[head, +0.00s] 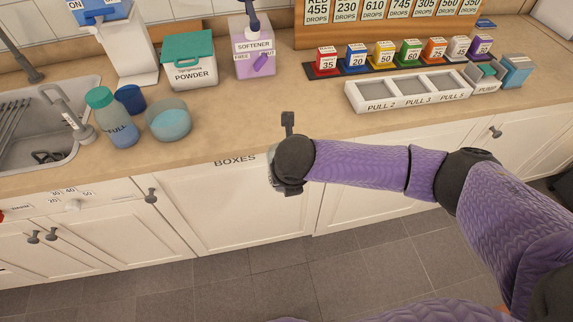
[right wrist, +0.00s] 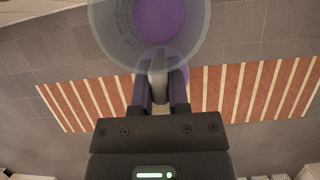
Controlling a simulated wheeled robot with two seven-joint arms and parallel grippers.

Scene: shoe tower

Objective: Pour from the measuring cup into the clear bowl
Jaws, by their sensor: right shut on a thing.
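The clear bowl (head: 168,122) stands on the counter near the sink and has blue liquid in it. My right gripper (head: 287,150) is at the counter's front edge, to the right of the bowl and well apart from it. In the right wrist view my right gripper (right wrist: 159,92) is shut on the handle of the measuring cup (right wrist: 112,38). The clear cup has purple liquid in it. In the head view the cup is mostly hidden behind my wrist. My left gripper is not in view.
A teal-capped bottle (head: 117,122) and a blue cup (head: 130,98) stand left of the bowl, beside the sink (head: 75,90). A powder box (head: 190,68) and softener dispenser (head: 254,55) are behind. A white tray (head: 378,102) lies right. Counter between bowl and tray is clear.

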